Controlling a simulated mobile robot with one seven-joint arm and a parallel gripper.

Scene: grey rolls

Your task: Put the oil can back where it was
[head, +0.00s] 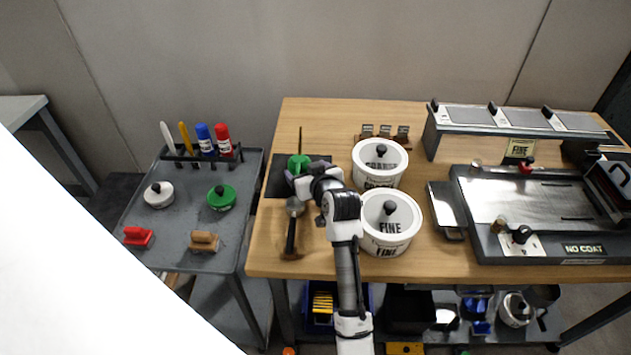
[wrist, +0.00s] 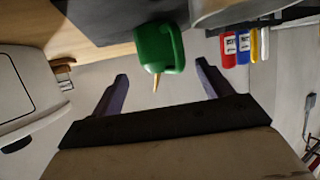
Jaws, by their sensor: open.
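The green oil can (head: 299,161) with its thin upright spout stands on the dark mat (head: 276,184) at the table's left end. My gripper (head: 291,177) is low beside it and partly hides it in the head view. In the wrist view the oil can (wrist: 160,48) appears just beyond the two fingertips of my open gripper (wrist: 162,73), roughly midway between them. Its spout points down in that picture. The fingers look apart from the can, and nothing is held.
Two white tubs, COARSE (head: 380,163) and FINE (head: 391,222), stand right of my arm. A dark-handled tool (head: 292,228) lies in front of the mat. A grey cart (head: 178,230) with markers and lidded pots stands left. A metal plate station (head: 525,205) fills the right side.

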